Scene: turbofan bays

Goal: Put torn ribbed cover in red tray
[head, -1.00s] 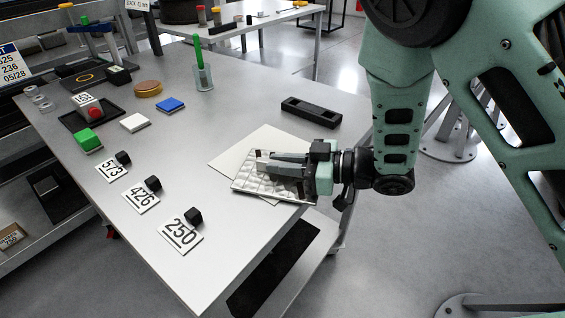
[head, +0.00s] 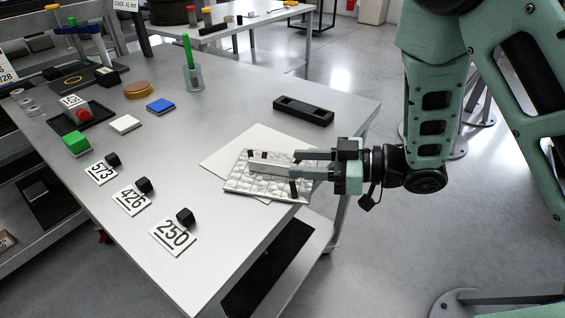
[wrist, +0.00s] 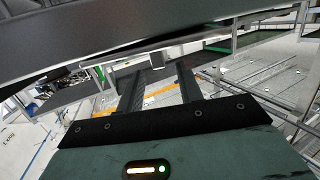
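A silver quilted panel (head: 238,184) lies on a pale flat sheet (head: 222,158) near the table's right edge. It has a raised bar (head: 270,167) and dark strips on it; I cannot tell for sure whether it is the torn ribbed cover. My gripper (head: 293,164) is open over the panel's right part, its fingers apart near the bar's right end. I cannot tell whether they touch it. In the wrist view, the two dark fingers (wrist: 158,80) stand apart with nothing held between them. I see no red tray in these frames.
A black slotted block (head: 303,110) lies behind the panel. Number cards with black cubes (head: 185,216), a green block (head: 77,144), a blue block (head: 160,105) and a clear cup (head: 193,78) stand to the left. The table's middle is clear.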

